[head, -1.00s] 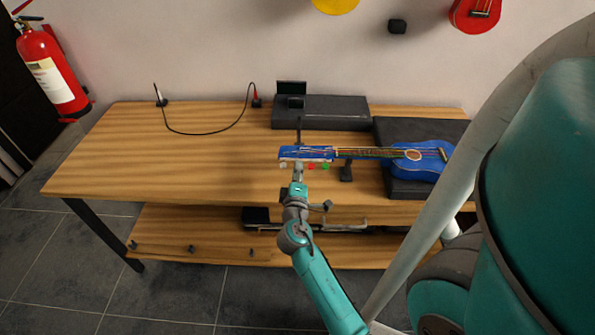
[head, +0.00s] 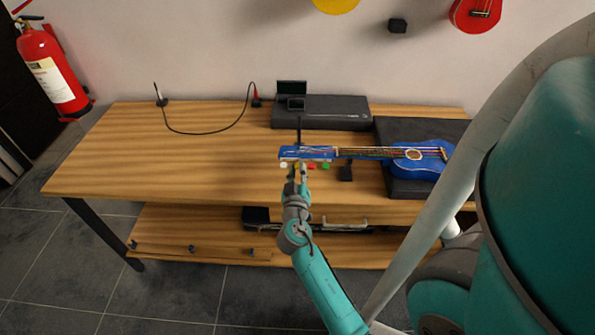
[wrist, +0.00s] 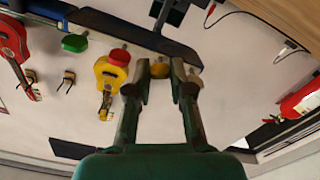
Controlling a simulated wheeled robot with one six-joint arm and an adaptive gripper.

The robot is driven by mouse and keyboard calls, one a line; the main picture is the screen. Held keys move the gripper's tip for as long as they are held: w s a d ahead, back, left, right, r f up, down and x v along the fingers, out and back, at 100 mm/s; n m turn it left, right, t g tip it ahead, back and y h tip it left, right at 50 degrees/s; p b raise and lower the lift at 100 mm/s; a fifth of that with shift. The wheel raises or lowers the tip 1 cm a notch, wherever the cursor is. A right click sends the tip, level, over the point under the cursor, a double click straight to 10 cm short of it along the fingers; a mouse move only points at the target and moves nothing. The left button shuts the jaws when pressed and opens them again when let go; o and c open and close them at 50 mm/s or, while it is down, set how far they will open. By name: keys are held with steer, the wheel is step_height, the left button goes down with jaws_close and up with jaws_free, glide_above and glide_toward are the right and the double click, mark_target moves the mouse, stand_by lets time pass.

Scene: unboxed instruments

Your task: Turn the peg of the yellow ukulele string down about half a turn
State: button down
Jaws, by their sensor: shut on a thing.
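The blue ukulele (head: 418,160) lies on its back on the black case, its headstock (head: 300,151) reaching left over the table. Along the headstock's near side are a white peg (head: 283,165), a red peg (head: 311,166) and a green peg (head: 325,166). My gripper (head: 298,168) reaches up to the yellow peg from the near side. In the wrist view, the yellow peg (wrist: 160,69) sits between my fingertips, which are shut on it. The red peg (wrist: 120,57) is just left of the fingers. The pale peg (wrist: 188,88) is partly hidden by the right finger.
A black stand (head: 346,170) stands under the neck. A dark box (head: 335,110) with a small screen is at the back, and a black cable (head: 205,133) lies to its left. The table's left half (head: 130,160) is mostly clear.

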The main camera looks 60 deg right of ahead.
steer(key=shift+m, duration=2.3)
steer(key=c, duration=1.3)
jaws_free()
steer(key=v, duration=1.2)
